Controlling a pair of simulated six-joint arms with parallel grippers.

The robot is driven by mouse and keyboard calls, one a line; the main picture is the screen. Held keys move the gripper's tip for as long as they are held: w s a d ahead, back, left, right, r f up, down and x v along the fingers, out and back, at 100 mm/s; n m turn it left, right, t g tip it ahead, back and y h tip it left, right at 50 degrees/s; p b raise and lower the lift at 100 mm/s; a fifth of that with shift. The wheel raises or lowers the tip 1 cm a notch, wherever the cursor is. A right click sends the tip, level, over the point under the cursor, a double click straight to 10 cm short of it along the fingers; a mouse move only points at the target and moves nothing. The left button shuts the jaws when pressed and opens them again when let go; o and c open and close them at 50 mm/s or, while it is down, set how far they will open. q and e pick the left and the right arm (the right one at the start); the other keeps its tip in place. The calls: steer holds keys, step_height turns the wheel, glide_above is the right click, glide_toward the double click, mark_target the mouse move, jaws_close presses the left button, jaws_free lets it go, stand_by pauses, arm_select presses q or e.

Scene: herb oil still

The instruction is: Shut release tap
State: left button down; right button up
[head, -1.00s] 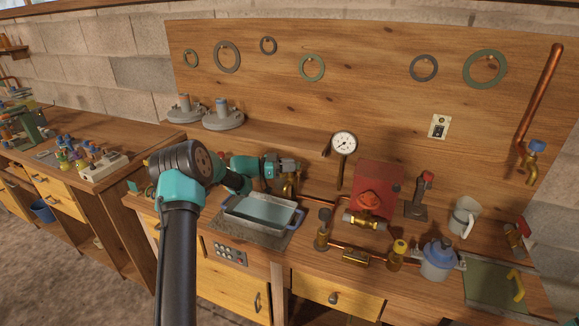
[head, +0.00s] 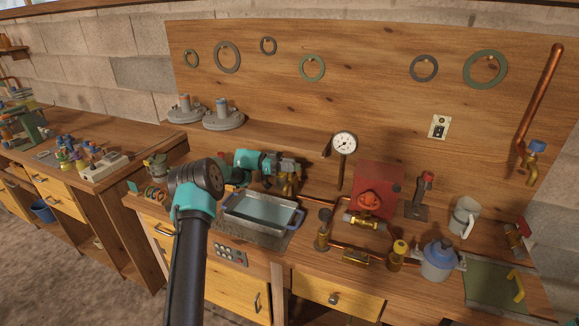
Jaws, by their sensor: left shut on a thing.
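The release tap (head: 287,188) is a small brass tap at the back of the bench, just behind a metal tray of pale liquid (head: 260,213). My left gripper (head: 291,167) is at the top of this tap and shut on its handle. The jaws hide most of the handle, so its exact angle cannot be told. My right gripper is not in view.
A pressure gauge (head: 344,145) stands behind. A blue-lidded jug (head: 438,260) and a white mug (head: 464,217) are farther right.

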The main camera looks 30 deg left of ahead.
arm_select(q)
steer(key=c, duration=1.1)
jaws_free()
steer(key=shift+a, duration=0.1)
